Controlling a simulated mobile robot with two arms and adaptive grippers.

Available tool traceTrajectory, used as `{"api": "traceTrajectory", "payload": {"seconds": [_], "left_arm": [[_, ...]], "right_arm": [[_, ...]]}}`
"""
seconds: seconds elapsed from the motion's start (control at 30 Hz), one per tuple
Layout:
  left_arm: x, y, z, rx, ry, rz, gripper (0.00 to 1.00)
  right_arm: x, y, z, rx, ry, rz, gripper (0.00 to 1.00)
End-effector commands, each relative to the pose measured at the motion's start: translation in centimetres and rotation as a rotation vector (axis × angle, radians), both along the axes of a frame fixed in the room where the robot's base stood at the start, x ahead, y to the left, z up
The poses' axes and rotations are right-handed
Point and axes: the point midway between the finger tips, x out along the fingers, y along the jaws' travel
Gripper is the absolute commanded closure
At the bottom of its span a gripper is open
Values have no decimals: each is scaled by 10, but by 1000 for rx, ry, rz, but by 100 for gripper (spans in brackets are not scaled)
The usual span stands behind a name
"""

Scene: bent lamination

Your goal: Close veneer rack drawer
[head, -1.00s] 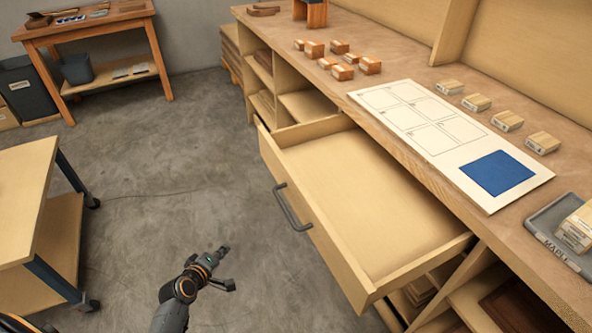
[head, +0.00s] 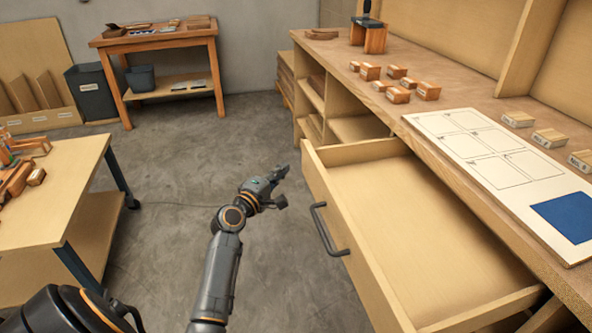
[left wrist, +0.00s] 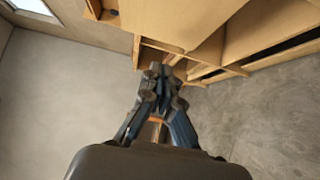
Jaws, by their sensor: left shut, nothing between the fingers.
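The veneer rack drawer (head: 420,225) is pulled well out from under the workbench and looks empty inside. Its front panel (head: 345,225) faces left and carries a dark bar handle (head: 328,232). My left gripper (head: 280,174) is shut and empty, in front of the drawer's far end and to the left of the front panel, apart from the handle. In the left wrist view the fingers (left wrist: 162,72) are together, with pale wooden cabinetwork beyond them. My right gripper is not in view.
The workbench top (head: 450,95) holds several small wood blocks and a white board (head: 480,150) with a blue square. A wheeled cart (head: 60,215) stands left, a wooden table (head: 155,38) at the back. Grey floor (head: 175,170) lies open between.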

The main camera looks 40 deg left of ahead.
Motion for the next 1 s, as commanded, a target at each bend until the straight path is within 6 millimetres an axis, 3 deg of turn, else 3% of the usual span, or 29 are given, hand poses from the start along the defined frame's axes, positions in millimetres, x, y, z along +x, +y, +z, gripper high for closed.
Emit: {"api": "traceTrajectory", "payload": {"seconds": [0.23, 0.77, 1.0], "left_arm": [[26, -22, 0, 0, 0, 0, 100], [32, -27, -1, 1, 1, 0, 100], [52, -45, 0, -1, 0, -3, 100]], "right_arm": [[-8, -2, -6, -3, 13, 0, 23], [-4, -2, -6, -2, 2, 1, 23], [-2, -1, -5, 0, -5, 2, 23]]}}
